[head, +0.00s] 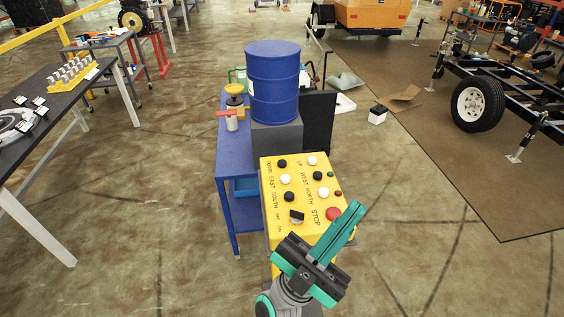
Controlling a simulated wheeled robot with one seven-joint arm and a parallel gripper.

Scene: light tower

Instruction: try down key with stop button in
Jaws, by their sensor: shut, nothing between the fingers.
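The yellow control box (268,215) stands in front of me, its sloped top facing up. The DOWN key (282,163) is a black round button at the top left, beside its printed label. The red STOP button (333,214) is at the lower right of the panel; I cannot tell whether it is pressed in. My gripper (355,206) is shut and empty, its teal fingers pointing up and right. Its tips show just right of the STOP button, near the panel's right edge; their height above it is unclear. The DOWN key is in plain view, away from my fingers.
The panel carries other black and white buttons and a black OFF/ON switch (297,216). A blue drum (274,85) stands behind it, beside a blue cart (234,150). A dark table (50,110) is at left. Floor at right is open up to the trailer (500,70).

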